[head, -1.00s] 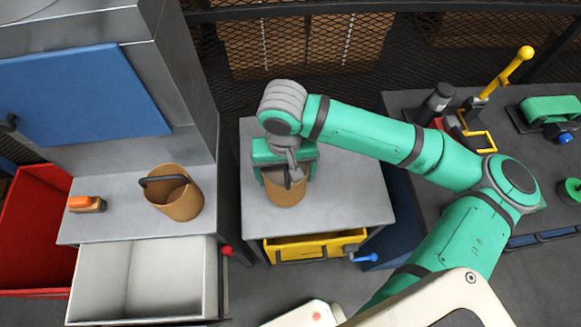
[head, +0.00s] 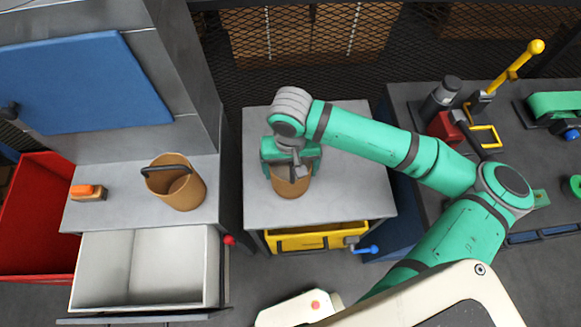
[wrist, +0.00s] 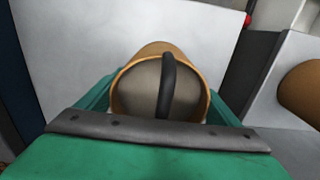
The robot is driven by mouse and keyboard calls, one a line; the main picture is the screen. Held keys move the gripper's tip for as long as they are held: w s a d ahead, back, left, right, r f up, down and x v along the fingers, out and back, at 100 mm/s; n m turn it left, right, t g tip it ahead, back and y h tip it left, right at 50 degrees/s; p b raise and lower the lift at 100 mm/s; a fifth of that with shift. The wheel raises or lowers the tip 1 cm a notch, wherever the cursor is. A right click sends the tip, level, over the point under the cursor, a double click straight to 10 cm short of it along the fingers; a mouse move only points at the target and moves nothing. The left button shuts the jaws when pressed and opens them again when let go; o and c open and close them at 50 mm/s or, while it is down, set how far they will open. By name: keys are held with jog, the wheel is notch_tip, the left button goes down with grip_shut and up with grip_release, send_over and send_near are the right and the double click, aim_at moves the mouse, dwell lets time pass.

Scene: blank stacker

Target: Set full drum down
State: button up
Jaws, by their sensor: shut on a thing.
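A tan drum (head: 291,186) with a dark handle is under my gripper (head: 290,165) over the grey middle table (head: 345,190). In the wrist view the drum (wrist: 190,58) sits between the green jaws, its grey contents (wrist: 140,90) filling it to near the rim and the dark handle arching across the top. My gripper is shut on the drum. The drum looks upright; whether its base touches the tabletop I cannot tell. A second tan drum (head: 186,193) with a dark handle stands on the left counter, its inside looking empty.
A yellow drawer (head: 315,238) with a blue handle is under the table's front. A white open bin (head: 215,285) and a red bin (head: 30,235) are at left. An orange block (head: 85,190) lies on the left counter. The table's right side is clear.

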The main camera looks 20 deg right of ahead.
aim_at(291, 170)
jog(key=o, duration=1.5)
jog(key=shift+a+f, duration=0.1)
jog(key=shift+c, duration=0.2)
notch_tip(291, 170, up, 12)
jog(key=shift+w+r, duration=0.1)
jog(key=shift+r, duration=0.1)
